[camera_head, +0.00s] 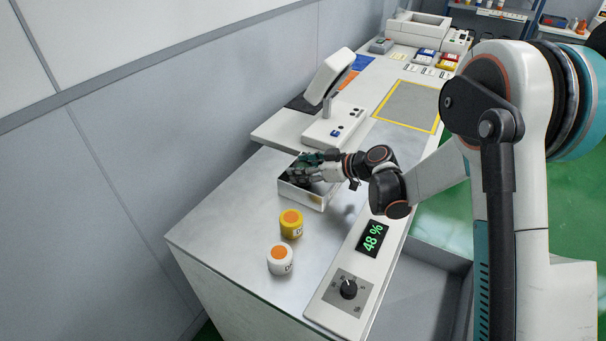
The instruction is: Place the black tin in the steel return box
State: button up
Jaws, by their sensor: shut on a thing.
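The steel return box (304,196) is an open, low metal box on the bench near the picture's middle. My gripper (306,168) reaches in from the right and is over the box, its fingers at the opening. It is shut on a dark thing, apparently the black tin (297,176), of which only a small dark part shows between the fingers and the box rim. The fingers hide most of the tin. I cannot tell whether it touches the box floor.
A yellow jar (291,228) and a white jar (280,262), both orange-topped, stand in front of the box. A scale-like device (332,128) stands behind it. The bench's front left is clear.

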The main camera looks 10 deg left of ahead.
jog(key=shift+f, duration=0.55)
jog(key=shift+f, duration=0.15)
jog(key=o, duration=1.1)
jog(key=shift+d+r, duration=0.15)
jog(key=shift+r, duration=0.15)
jog(key=p+v, duration=0.3)
jog(key=v, duration=0.8)
jog(key=shift+s+d+r, duration=0.1)
jog(key=shift+s+d, duration=0.1)
jog(key=shift+d, duration=0.05)
jog(key=shift+r, duration=0.1)
